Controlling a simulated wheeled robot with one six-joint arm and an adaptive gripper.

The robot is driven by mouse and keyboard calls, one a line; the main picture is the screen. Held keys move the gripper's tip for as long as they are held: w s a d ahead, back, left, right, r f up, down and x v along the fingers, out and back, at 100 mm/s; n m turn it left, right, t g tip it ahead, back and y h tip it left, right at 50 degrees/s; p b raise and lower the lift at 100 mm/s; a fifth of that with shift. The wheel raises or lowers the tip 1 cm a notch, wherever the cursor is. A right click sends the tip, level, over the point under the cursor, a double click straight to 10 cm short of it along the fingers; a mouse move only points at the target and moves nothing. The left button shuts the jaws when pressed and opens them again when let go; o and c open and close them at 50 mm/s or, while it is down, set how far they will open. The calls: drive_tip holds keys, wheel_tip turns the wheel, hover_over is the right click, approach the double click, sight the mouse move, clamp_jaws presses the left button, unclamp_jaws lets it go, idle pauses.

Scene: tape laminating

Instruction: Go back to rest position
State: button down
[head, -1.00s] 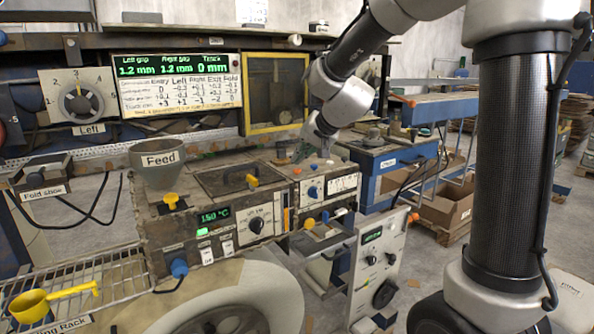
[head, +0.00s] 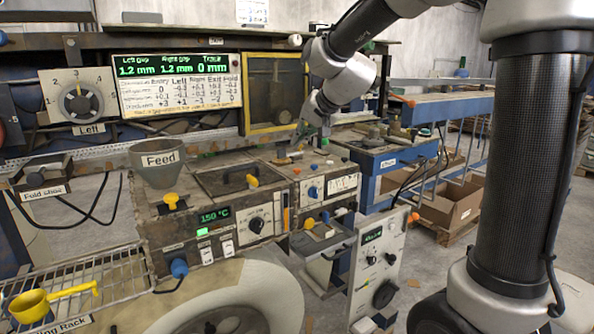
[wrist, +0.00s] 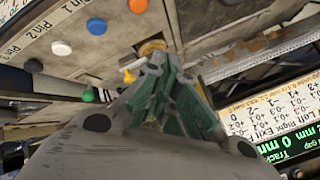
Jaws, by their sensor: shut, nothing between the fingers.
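My gripper (wrist: 157,68) shows in the wrist view with its green-lined fingers together and nothing between them. In the head view my gripper (head: 298,138) is small and points down above the back right of the machine with the feed funnel (head: 158,167). It appears apart from the machine top, though the exact gap is hard to tell. My arm reaches in from the upper right.
A display panel (head: 178,68) reads 1.2 mm, 1.2 mm and 0 mm. A yellow-framed window (head: 274,92) stands beside it. A yellow scoop (head: 32,304) lies on the wire rack (head: 110,262). A blue bench (head: 392,158) and a cardboard box (head: 452,208) are at right.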

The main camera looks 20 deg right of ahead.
idle(0.4)
drive_tip(key=s+d+f+n+g+h, duration=0.1)
drive_tip(key=s+d, duration=0.3)
drive_tip(key=s, duration=0.7)
drive_tip(key=s+d+f+n+g+h, duration=0.1)
drive_tip(key=s+d, duration=0.4)
drive_tip(key=s, duration=0.7)
drive_tip(key=s+d+f+n+g+h, duration=0.1)
drive_tip(key=s+d, duration=0.4)
drive_tip(key=s, duration=0.6)
wheel_tip(320, 180, down, 2)
drive_tip(key=shift+s+f+n+g+h, duration=0.2)
drive_tip(key=shift+n+g+h, duration=0.2)
drive_tip(key=shift+n+g, duration=0.2)
